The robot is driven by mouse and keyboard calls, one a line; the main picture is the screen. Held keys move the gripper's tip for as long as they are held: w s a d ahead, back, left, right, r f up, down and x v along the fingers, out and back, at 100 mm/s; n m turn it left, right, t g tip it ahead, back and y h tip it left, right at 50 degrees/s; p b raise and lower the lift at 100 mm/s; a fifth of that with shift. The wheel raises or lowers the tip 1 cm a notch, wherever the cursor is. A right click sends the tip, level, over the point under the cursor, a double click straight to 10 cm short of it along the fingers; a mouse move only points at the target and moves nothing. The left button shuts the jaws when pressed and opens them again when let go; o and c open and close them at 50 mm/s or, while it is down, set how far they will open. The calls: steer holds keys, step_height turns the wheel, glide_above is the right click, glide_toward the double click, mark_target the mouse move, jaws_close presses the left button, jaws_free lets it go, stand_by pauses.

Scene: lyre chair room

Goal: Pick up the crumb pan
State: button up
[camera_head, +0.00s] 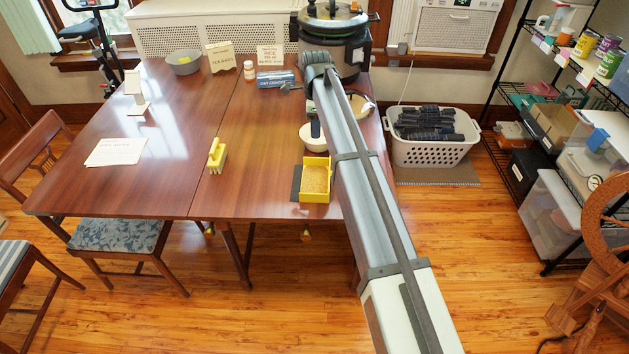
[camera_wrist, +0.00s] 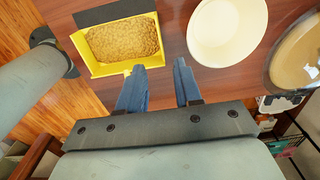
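The crumb pan is a yellow, open-topped pan (camera_head: 314,197) with a tan, grainy filling, near the front edge of the table. It also shows at the upper left of the wrist view (camera_wrist: 104,70), with a dark flat piece along one side. My gripper (camera_wrist: 158,88) is open, with two blue fingers apart and nothing between them. In the wrist view its left finger is close to the pan's lower right corner; I cannot tell the height gap. In the head view my arm hides most of the gripper.
A cream bowl (camera_wrist: 227,30) is beside the pan, and a round dish (camera_wrist: 300,58) lies further right. A yellow brush (camera_head: 217,155) lies left of the pan on the table (camera_head: 180,180). A large cooker (camera_head: 332,40) and small boxes stand at the back. The table's left half is mostly clear.

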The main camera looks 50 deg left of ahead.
mark_target(316, 158)
step_height(316, 158, down, 13)
jaws_close()
stand_by(0.9)
